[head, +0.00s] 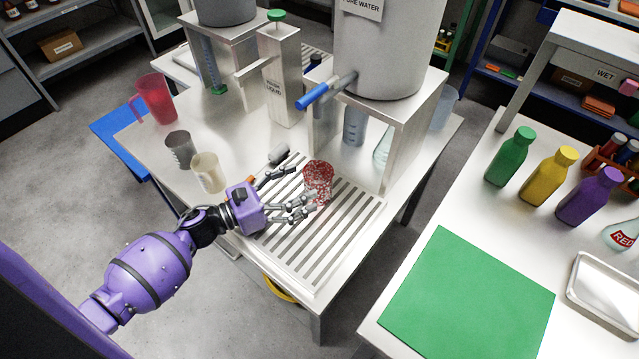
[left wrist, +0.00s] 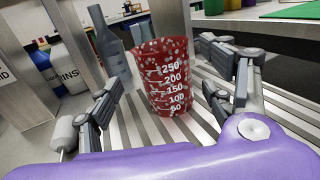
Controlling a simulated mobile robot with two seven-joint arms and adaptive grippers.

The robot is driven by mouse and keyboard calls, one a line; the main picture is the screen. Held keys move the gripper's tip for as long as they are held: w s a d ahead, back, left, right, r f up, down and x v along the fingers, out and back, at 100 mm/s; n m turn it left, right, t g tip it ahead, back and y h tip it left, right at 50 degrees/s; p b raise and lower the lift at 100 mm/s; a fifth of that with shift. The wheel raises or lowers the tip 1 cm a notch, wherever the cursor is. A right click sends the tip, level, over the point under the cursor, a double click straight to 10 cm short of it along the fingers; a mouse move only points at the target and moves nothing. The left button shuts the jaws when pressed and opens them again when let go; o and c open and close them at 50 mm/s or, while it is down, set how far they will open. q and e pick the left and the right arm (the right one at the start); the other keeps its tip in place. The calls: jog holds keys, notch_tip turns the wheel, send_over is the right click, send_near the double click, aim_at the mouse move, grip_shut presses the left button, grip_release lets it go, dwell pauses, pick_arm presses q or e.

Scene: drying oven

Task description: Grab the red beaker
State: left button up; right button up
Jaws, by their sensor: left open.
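The red beaker (head: 318,180) is speckled with white and stands upright on the slotted drain grate (head: 300,251) under the water tank's tap. In the left wrist view the red beaker (left wrist: 165,78) shows white volume marks and sits between the spread fingers. My left gripper (head: 300,190) is open, with its fingers reaching toward the beaker from the left. It also shows in the left wrist view (left wrist: 165,100), with fingers on both sides of the beaker and gaps visible. My right gripper is not in view.
A pink-red pitcher (head: 154,98), a grey cup (head: 180,149) and a cream cup (head: 208,172) stand left on the table. The metal tank stand (head: 405,135) rises behind the beaker, with the blue tap (head: 318,93) above. A green mat (head: 470,295) lies on the right table.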

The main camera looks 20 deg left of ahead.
aim_at(329, 174)
pick_arm(q)
jog(key=x, duration=0.1)
jog(key=p+x, duration=0.1)
jog(key=x, duration=0.3)
jog(key=shift+s+d+r, duration=0.1)
jog(key=shift+s+r, duration=0.1)
jog(key=shift+r, duration=0.15)
jog(key=shift+w+d+f, duration=0.15)
jog(key=shift+d, duration=0.05)
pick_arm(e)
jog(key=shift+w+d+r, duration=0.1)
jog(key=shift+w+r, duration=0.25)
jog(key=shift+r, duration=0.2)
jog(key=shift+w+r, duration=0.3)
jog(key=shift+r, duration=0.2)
pick_arm(q)
jog(key=shift+c, duration=0.5)
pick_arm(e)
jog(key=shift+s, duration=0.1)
pick_arm(q)
jog(key=shift+c, duration=1.4)
jog(key=c, duration=1)
jog(key=shift+c, duration=0.2)
jog(key=shift+r, duration=0.2)
